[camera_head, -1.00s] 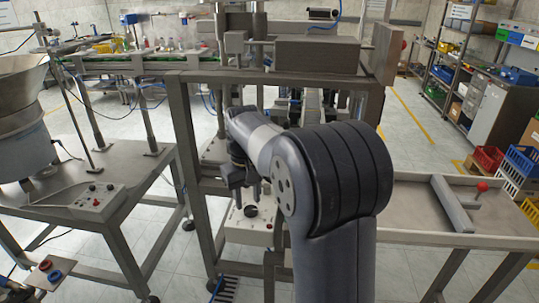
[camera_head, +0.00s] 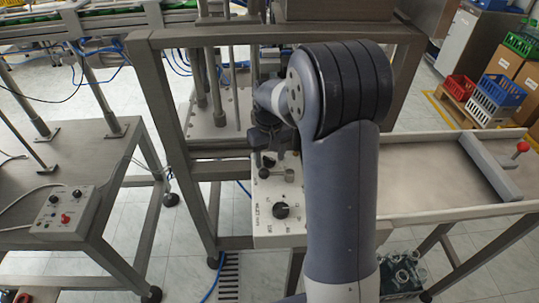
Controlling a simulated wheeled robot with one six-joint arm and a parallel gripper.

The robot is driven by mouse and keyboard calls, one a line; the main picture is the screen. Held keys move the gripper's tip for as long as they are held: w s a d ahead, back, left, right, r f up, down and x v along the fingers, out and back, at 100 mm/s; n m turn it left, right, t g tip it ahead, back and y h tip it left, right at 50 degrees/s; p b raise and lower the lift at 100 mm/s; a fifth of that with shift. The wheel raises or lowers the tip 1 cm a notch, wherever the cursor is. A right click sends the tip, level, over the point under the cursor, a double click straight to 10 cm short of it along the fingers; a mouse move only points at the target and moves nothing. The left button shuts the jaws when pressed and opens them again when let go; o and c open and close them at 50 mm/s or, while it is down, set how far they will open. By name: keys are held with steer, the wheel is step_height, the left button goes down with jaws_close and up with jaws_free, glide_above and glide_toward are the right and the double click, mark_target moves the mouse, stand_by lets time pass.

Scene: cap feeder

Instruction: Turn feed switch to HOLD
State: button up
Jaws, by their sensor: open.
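A pale control box (camera_head: 259,222) is fixed to the grey frame, left of my upright arm link. On its face is a black rotary knob (camera_head: 281,211) with small markings around it, too small to read. I cannot tell where the knob points. Small metal fittings (camera_head: 289,175) sit on the box above the knob. My gripper (camera_head: 268,160) is open, over the upper part of the box, above and slightly left of the knob. It appears apart from the knob. My arm hides the box's right side.
A grey frame (camera_head: 222,169) stands around the box. At left is a table with another control box (camera_head: 66,212) with a red button. At right is a shallow tray table (camera_head: 440,168) with a red-knobbed lever (camera_head: 521,149). Glass-like parts (camera_head: 403,272) lie low at right.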

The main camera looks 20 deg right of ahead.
steer(key=shift+f, duration=0.15)
steer(key=shift+c, duration=0.3)
steer(key=c, duration=0.9)
steer(key=shift+n, duration=0.3)
steer(key=n, duration=1.1)
steer(key=shift+n, duration=0.3)
steer(key=o, duration=1)
steer(key=shift+c, duration=0.2)
